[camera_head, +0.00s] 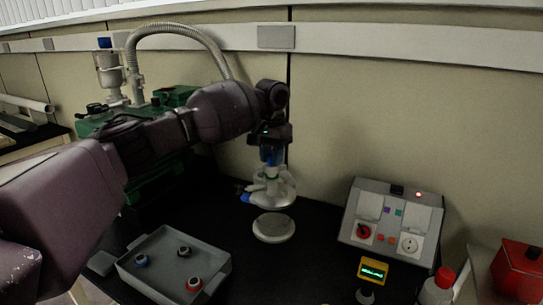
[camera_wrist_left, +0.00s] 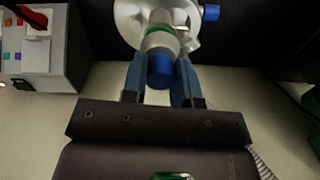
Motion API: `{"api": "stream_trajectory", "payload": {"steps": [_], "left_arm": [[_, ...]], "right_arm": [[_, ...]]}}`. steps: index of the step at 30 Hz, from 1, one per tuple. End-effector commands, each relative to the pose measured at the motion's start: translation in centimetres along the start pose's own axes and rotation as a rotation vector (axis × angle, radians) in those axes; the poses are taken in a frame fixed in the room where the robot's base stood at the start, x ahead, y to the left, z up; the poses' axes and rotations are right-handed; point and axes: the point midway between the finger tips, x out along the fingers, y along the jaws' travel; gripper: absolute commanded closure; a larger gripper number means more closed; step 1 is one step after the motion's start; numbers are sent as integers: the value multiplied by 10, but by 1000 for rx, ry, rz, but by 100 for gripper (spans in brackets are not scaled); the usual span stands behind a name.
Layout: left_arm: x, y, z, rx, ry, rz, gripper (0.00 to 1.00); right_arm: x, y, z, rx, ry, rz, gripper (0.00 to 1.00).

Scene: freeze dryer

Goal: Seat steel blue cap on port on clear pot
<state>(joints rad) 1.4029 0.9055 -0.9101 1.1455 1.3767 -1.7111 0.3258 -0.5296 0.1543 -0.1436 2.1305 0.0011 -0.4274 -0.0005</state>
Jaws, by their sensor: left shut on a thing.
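The clear pot (camera_head: 271,190) stands near the middle of the black bench in the head view, with a pale top bearing several stub ports above a round white base (camera_head: 273,228). Its pale top (camera_wrist_left: 133,14) also shows at the upper edge of the left wrist view. My left gripper (camera_head: 271,157) points down over the pot. In the left wrist view its two blue-grey fingers (camera_wrist_left: 160,78) are shut on a blue cap (camera_wrist_left: 160,68). The cap lines up with a port that has a green ring (camera_wrist_left: 161,30); I cannot tell whether it is fully seated. My right gripper is out of view.
A grey tray (camera_head: 140,268) at front left holds several small ringed parts. A control box (camera_head: 391,222) stands right of the pot, with a yellow meter (camera_head: 373,270) in front. Another blue cap (camera_head: 246,197) sticks out from the pot's left side. A red-capped bottle (camera_head: 437,287) stands at front right.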

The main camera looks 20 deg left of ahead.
Motion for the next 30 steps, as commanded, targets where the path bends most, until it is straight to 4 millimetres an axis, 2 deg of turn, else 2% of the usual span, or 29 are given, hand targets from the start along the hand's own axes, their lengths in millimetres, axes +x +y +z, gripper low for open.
{"api": "stream_trajectory", "payload": {"steps": [30], "left_arm": [[8, 0, 0, 0, 0, 0, 98]], "right_arm": [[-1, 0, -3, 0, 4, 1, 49]]}}
